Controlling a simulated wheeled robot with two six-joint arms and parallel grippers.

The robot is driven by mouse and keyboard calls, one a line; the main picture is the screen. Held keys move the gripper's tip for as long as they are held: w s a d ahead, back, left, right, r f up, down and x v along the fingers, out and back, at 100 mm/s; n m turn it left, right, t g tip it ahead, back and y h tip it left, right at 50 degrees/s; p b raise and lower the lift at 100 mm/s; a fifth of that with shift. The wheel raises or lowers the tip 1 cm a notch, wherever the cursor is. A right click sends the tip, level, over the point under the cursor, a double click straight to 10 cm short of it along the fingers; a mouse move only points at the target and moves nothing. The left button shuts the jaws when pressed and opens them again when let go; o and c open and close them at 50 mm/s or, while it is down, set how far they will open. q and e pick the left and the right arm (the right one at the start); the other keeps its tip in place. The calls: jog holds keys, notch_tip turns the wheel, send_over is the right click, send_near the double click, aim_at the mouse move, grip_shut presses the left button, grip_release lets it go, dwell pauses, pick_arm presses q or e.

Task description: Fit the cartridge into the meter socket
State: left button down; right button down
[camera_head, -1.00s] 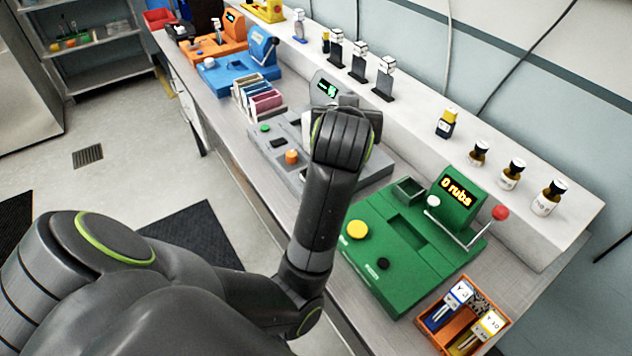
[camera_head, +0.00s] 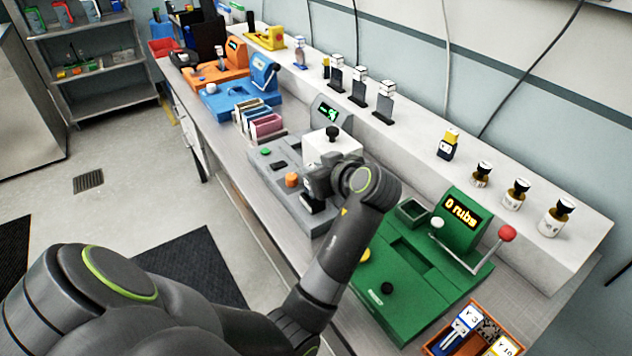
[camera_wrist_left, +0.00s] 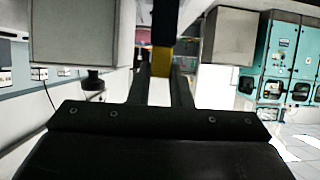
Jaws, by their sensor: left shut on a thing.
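My left gripper (camera_head: 318,183) is above the grey bench unit (camera_head: 285,200), which I take to be the meter, beside its white block with a black knob (camera_head: 330,146). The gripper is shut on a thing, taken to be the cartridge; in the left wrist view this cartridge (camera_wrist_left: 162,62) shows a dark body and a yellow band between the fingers. In the head view a dark piece shows below the gripper. The grey unit's small screen (camera_head: 328,114) shows green marks. The socket is not clearly visible. My right gripper is not in view.
A green unit (camera_head: 395,300) with a red-knobbed lever stands to the right. An orange tray (camera_head: 433,348) holds labelled cartridges at the bottom right. A rack of coloured boxes (camera_head: 262,122) and a blue unit (camera_head: 228,100) stand to the left. Small bottles (camera_head: 515,194) line the back ledge.

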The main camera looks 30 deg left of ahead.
pick_arm(q)
notch_tip(320, 180, down, 3)
jog(key=shift+r, duration=0.15)
jog(key=shift+f, duration=0.45)
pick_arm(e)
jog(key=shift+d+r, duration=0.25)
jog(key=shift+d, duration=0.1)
pick_arm(q)
jog(key=shift+f, duration=0.1)
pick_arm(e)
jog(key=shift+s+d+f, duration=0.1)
pick_arm(q)
jog(key=c, duration=1.3)
grip_release()
jog(key=shift+r, duration=0.25)
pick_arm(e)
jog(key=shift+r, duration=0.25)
